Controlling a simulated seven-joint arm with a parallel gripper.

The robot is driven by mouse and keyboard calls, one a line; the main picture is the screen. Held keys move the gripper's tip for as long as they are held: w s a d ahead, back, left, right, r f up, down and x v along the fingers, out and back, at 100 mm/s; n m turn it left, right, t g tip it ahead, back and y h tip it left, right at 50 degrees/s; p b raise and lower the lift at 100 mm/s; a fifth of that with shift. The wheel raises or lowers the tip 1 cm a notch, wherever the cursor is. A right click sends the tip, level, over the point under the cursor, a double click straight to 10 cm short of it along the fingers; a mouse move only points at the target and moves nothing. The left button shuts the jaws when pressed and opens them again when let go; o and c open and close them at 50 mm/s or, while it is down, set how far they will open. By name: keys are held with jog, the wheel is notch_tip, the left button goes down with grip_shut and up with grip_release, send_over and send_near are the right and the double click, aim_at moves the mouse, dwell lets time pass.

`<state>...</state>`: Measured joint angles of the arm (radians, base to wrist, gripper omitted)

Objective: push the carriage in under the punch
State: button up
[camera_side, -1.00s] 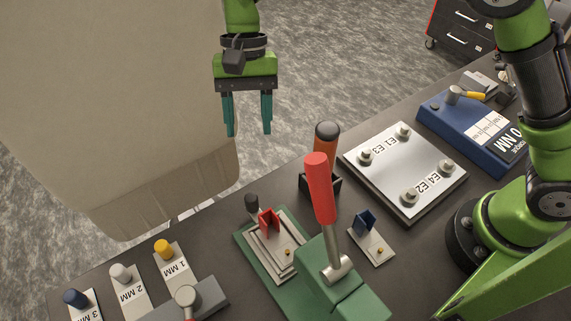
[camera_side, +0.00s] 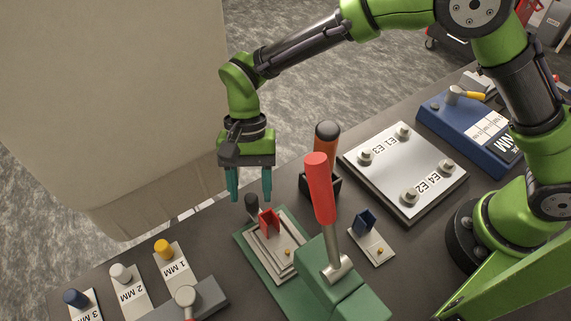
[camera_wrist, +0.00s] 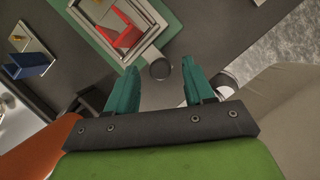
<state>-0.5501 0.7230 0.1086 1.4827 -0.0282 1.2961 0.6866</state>
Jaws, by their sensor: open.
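The carriage (camera_side: 265,247) is a stepped pale-grey plate on a green base, with an upright red piece (camera_side: 269,222) on it. A dark round knob (camera_side: 252,204) stands at its outer end. The carriage also shows at the top of the wrist view (camera_wrist: 149,42), with the knob (camera_wrist: 160,69) below it. The green press body (camera_side: 335,285) with its red-handled lever (camera_side: 320,185) stands at the carriage's inner end; the punch tip is hidden. My gripper (camera_side: 250,192) is open and empty, fingers pointing down, above the knob. In the wrist view the knob appears between the fingertips (camera_wrist: 159,72).
An orange-handled tool (camera_side: 327,150) stands in a dark holder behind the press. A small plate with a blue piece (camera_side: 365,221) lies right of the lever. Yellow, white and blue knobs on labelled plates (camera_side: 175,262) are at the lower left. A silver plate (camera_side: 402,170) lies farther right.

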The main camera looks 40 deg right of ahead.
jog(key=shift+x, duration=1.2)
grip_shut()
